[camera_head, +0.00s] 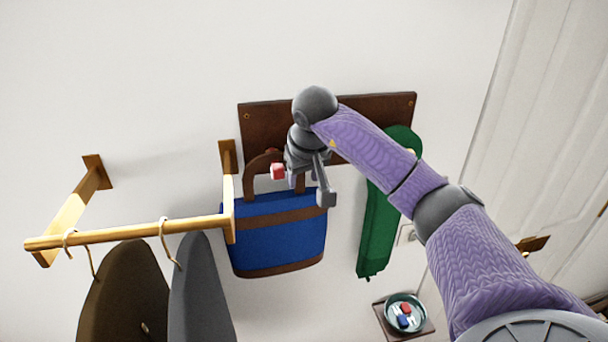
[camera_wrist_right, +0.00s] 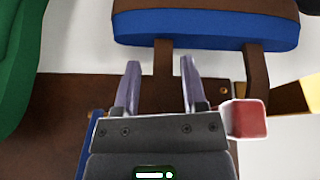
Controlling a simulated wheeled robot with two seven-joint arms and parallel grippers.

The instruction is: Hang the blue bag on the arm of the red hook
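The blue bag (camera_head: 275,235) hangs upright against the wall below a dark wooden board, and its blue body shows in the wrist view (camera_wrist_right: 205,30). Its brown handle (camera_head: 260,162) loops up beside my right gripper (camera_head: 298,180). The red hook (camera_head: 277,171) shows its square red end inside the handle's outline, and the same end shows in the wrist view (camera_wrist_right: 246,119). My right gripper's fingers (camera_wrist_right: 160,88) are apart, with one handle strap between them and a gap on each side. The hook's arm and the handle's top are hidden, so contact is unclear. My left gripper is not visible.
A green hanging item (camera_head: 378,235) is right of the bag. A wooden rail (camera_head: 130,234) with dark garments juts out at left, close to the bag. A blue peg (camera_wrist_right: 88,145) is beside the gripper. A small dish (camera_head: 405,312) is below right.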

